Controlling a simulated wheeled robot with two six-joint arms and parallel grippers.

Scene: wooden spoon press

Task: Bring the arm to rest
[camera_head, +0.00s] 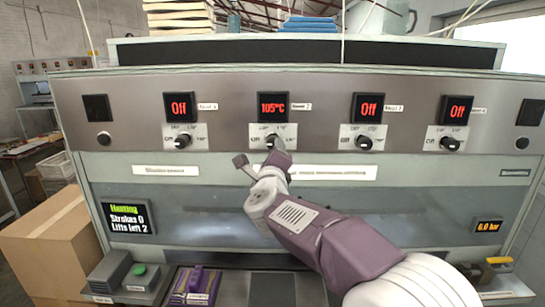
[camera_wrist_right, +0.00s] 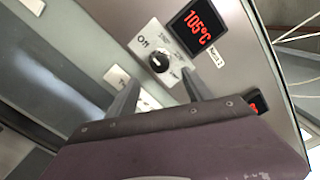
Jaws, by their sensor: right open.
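My right arm (camera_head: 340,240) reaches up from the lower right to the press panel (camera_head: 225,115). My right gripper (camera_head: 262,162) is open and empty, just below the second knob (camera_head: 277,142). In the right wrist view the two fingers of my right gripper (camera_wrist_right: 160,92) are spread, with the knob (camera_wrist_right: 159,62) beyond and between their tips; whether they touch it is hard to tell. The display (camera_head: 272,107) above that knob reads 105°C. My left gripper is not in view.
The other displays, such as the first one (camera_head: 179,107), read Off. A status screen (camera_head: 129,217) says Heating, Strokes 0, Lifts left 2. A green button (camera_head: 139,270) and a purple handled block (camera_head: 196,285) are at lower left. A cardboard box (camera_head: 45,245) stands left.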

